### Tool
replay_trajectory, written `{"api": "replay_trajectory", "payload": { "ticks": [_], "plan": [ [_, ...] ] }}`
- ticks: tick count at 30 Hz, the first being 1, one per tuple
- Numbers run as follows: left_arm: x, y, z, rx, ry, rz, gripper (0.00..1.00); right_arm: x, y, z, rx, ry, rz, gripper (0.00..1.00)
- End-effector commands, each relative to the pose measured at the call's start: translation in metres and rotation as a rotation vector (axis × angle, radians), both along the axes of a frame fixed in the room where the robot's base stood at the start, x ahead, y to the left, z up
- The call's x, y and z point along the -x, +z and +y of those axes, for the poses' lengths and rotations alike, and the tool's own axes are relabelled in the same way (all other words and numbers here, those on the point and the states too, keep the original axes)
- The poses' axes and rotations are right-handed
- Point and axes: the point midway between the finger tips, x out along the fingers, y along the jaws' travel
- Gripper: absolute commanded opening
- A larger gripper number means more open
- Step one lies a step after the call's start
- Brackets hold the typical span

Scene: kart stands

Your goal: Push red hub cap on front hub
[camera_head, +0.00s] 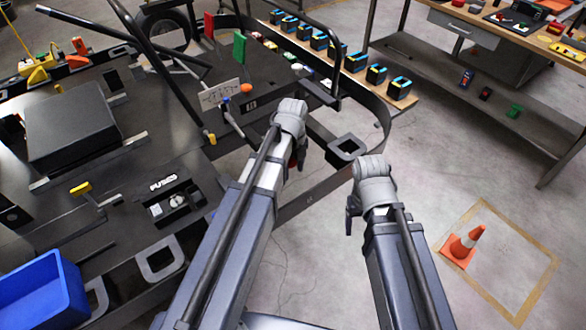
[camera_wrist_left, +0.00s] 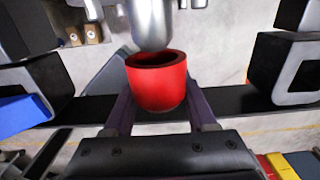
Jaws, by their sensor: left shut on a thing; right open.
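In the left wrist view the red hub cap (camera_wrist_left: 157,85) is a hollow red cylinder with its open rim facing up the picture. My left gripper (camera_wrist_left: 159,98) is shut on it, one finger at each side. A silver rounded piece (camera_wrist_left: 151,24), which looks like the front hub, lies just beyond the rim and overlaps it in the picture. I cannot tell whether they touch. In the head view my left gripper (camera_head: 298,158) is mostly hidden behind its wrist, with a trace of red there. My right gripper (camera_head: 351,212) is open, to the right over bare floor.
The kart's dark curved frame rail (camera_head: 320,188) passes around my left arm. A black block (camera_head: 345,150) sits near the left wrist. A blue bin (camera_head: 42,292) is at lower left. An orange cone (camera_head: 465,243) stands on open floor at right. A workbench (camera_head: 455,50) is at upper right.

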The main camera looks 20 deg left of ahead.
Motion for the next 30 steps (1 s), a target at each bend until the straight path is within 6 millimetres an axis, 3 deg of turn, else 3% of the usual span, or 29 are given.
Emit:
{"api": "replay_trajectory", "payload": {
  "ticks": [30],
  "plan": [
    [-0.009, 0.000, 0.012, 0.000, 0.001, 0.000, 0.04, 0.000, 0.000, 0.000, 0.000, 0.000, 0.000, 0.73]
  ]
}}
